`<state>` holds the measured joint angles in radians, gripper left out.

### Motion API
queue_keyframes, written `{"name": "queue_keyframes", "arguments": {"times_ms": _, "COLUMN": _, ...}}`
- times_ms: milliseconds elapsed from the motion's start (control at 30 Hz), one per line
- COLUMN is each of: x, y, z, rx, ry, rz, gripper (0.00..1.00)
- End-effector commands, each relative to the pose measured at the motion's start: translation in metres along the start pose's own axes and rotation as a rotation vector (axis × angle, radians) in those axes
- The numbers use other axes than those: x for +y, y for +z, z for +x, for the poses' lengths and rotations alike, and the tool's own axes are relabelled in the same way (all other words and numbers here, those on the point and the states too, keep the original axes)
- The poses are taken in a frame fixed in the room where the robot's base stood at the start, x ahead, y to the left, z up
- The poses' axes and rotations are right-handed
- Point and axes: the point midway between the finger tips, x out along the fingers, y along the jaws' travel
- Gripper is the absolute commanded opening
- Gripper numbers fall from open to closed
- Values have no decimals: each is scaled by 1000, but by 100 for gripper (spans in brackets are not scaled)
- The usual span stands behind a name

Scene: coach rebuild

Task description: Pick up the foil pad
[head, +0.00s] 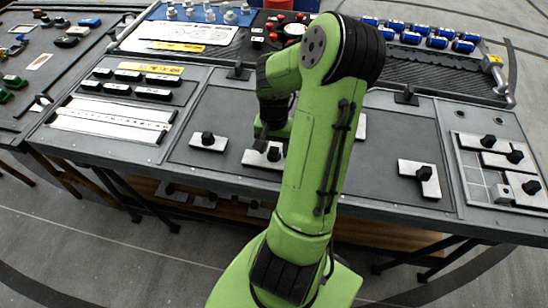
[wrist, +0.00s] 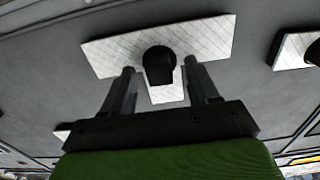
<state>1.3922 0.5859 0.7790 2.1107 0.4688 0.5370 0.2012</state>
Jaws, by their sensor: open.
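A silver quilted foil pad (wrist: 110,54) with a black knob (wrist: 158,62) lies flat on the dark grey table, its outline like a T in the wrist view. The same foil pad (head: 254,161) shows in the head view, partly hidden by my arm. My gripper (wrist: 160,68) is open, with one finger on each side of the knob. I cannot tell whether either finger touches it. In the head view my gripper (head: 272,140) is low over this pad, its fingertips hard to make out.
Other knobbed foil pads lie at left (head: 208,142) and right (head: 415,167); another (head: 361,127) is partly behind my arm. A framed tray (head: 470,182) at far right holds several pads. Black clips (head: 152,93) and blue cylinders (head: 409,37) stand farther off. Bare table lies between the pads.

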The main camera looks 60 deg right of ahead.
Motion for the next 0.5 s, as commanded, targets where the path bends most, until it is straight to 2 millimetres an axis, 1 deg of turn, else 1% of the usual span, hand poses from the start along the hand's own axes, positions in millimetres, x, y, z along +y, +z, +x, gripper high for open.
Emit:
{"name": "queue_keyframes", "arguments": {"times_ms": 67, "x": 0, "y": 0, "z": -1, "rx": 0, "ry": 0, "rz": 0, "gripper": 60}}
{"name": "queue_keyframes", "arguments": {"times_ms": 433, "x": 0, "y": 0, "z": -1, "rx": 0, "ry": 0, "rz": 0, "gripper": 3}}
{"name": "queue_keyframes", "arguments": {"times_ms": 467, "x": 0, "y": 0, "z": -1, "rx": 0, "ry": 0, "rz": 0, "gripper": 0}}
{"name": "queue_keyframes", "arguments": {"times_ms": 500, "x": 0, "y": 0, "z": -1, "rx": 0, "ry": 1, "rz": 0, "gripper": 0}}
